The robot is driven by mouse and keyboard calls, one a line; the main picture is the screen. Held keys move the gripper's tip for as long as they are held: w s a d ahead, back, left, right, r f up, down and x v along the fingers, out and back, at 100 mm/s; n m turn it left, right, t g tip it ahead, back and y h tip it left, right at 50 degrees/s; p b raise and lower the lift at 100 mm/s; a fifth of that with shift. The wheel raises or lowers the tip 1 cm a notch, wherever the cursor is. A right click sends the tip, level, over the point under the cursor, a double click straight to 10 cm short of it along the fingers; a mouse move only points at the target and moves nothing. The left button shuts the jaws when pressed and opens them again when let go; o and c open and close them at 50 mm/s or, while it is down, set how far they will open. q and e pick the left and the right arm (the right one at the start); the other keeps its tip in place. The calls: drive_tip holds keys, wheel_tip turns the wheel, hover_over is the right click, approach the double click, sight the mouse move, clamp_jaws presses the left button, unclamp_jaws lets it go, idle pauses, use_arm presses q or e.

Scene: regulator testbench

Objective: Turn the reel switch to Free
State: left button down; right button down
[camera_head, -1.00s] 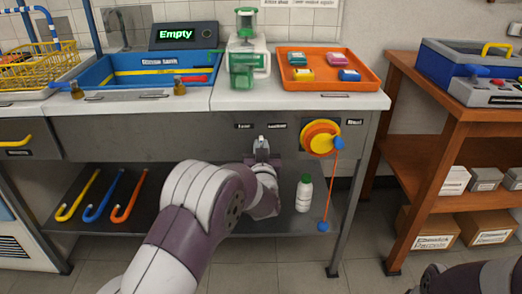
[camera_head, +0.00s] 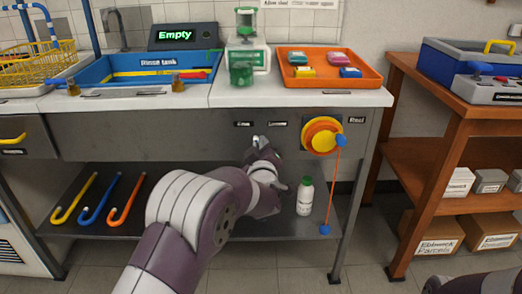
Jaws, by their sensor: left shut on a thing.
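The reel switch (camera_head: 256,139) is a small pale lever on the grey front panel of the bench, below two small labels whose text is too small to read surely. My left gripper (camera_head: 260,148) is at the switch, shut on its lever and tilted to the left. The fingers hide most of the switch. The yellow and orange reel (camera_head: 322,136) is right of the switch, with an orange cord hanging from it to a blue end. My right gripper is out of view; only part of my right arm shows at the bottom right.
A white bottle with a green cap (camera_head: 305,196) stands on the lower shelf, close to my left wrist. Several coloured hooks (camera_head: 100,198) lie on that shelf at left. An orange tray (camera_head: 330,84) is on the bench top. A wooden shelf unit (camera_head: 430,160) stands at right.

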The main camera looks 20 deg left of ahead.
use_arm(q)
drive_tip(key=shift+f+n, duration=0.1)
drive_tip(key=shift+n, duration=0.2)
idle(0.4)
drive_tip(key=c, duration=1.1)
unclamp_jaws()
drive_tip(key=shift+c, duration=0.2)
drive_tip(key=shift+s, duration=0.1)
drive_tip(key=p+v, duration=0.3)
drive_tip(key=v, duration=0.9)
drive_tip(key=shift+s+p, duration=0.3)
drive_tip(key=shift+d, duration=0.1)
